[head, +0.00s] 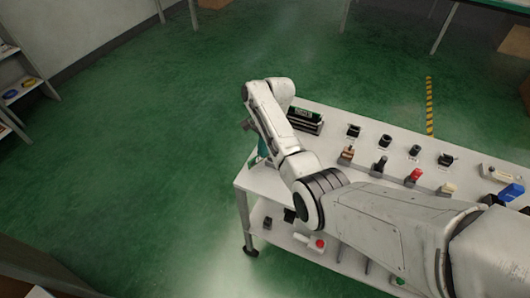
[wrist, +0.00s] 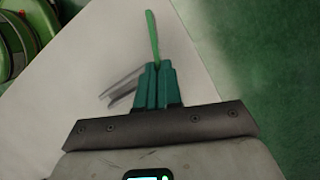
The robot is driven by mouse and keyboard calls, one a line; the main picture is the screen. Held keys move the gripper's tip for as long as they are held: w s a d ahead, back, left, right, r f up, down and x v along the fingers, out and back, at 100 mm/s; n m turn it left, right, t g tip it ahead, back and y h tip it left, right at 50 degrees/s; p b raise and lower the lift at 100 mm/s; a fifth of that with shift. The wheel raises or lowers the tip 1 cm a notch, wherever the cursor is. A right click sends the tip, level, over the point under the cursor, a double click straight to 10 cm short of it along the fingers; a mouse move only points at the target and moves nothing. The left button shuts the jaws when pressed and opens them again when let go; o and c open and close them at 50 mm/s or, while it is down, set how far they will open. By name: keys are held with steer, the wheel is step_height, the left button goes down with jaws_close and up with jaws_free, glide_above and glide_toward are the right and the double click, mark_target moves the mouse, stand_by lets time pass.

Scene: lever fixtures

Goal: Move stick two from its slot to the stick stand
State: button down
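In the wrist view a thin green stick (wrist: 153,35) stands out from between the teal fingers of my gripper (wrist: 156,68). The fingers look closed around its lower end. Which numbered stick it is cannot be read. In the head view the teal part of my gripper (head: 262,149) shows small at the left end of the white table (head: 245,181), partly hidden by my arm. A dark box with a green label (head: 304,118) stands at the table's back left corner. I cannot tell for certain which fixture is the stick stand or the slot.
Black fixtures (head: 385,141) stand in a back row on the table. Levers with wooden, black, red (head: 415,174) and cream knobs stand in front. A blue item (head: 511,192) lies far right. A green round thing (wrist: 14,42) shows in the wrist view. Green floor is open leftward.

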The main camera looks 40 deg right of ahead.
steer(key=shift+w+f, duration=0.2)
steer(key=shift+f, duration=0.2)
steer(key=shift+r, duration=0.1)
steer(key=shift+s, duration=0.1)
steer(key=shift+f, duration=0.4)
steer(key=c, duration=1.3)
jaws_free()
steer(key=shift+p+v, duration=1.1)
steer(key=shift+v, duration=5.25)
